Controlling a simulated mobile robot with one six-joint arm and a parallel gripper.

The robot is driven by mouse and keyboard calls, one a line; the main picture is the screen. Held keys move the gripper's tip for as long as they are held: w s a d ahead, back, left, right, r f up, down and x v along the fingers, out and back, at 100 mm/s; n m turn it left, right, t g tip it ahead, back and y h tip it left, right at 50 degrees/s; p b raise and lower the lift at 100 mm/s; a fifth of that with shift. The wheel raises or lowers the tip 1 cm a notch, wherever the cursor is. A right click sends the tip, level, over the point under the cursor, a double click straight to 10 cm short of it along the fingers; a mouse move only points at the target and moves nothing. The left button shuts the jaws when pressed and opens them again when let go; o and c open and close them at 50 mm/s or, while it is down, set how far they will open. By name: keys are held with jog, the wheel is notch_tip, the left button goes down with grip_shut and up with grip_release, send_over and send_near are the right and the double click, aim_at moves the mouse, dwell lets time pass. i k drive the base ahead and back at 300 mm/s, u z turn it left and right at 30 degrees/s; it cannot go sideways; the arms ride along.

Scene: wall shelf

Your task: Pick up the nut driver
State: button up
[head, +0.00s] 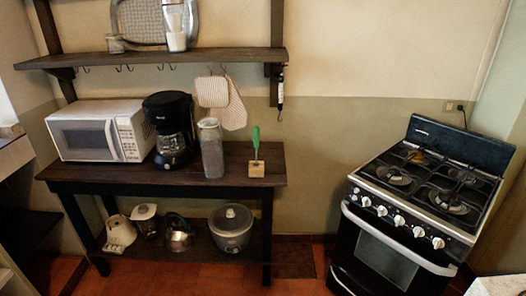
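A tool with a green handle (256,136), which looks like the nut driver, stands upright in a small wooden block (257,169). The handle is on top and a thin shaft runs down into the block, so its lower end is hidden. The block sits near the right end of the dark wooden table (224,178), to the right of a tall clear jar (211,150). My gripper is not in view.
A black coffee maker (171,130) and a white microwave (98,131) stand left of the jar. A wall shelf (160,58) with hooks and hanging cloths (221,100) is above. A stove (415,200) stands right.

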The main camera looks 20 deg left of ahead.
aim_at(255, 129)
jog(key=z, duration=0.2)
jog(key=k, duration=0.9)
jog(key=u, duration=2.1)
jog(key=i, duration=1.65)
jog(key=u, duration=0.05)
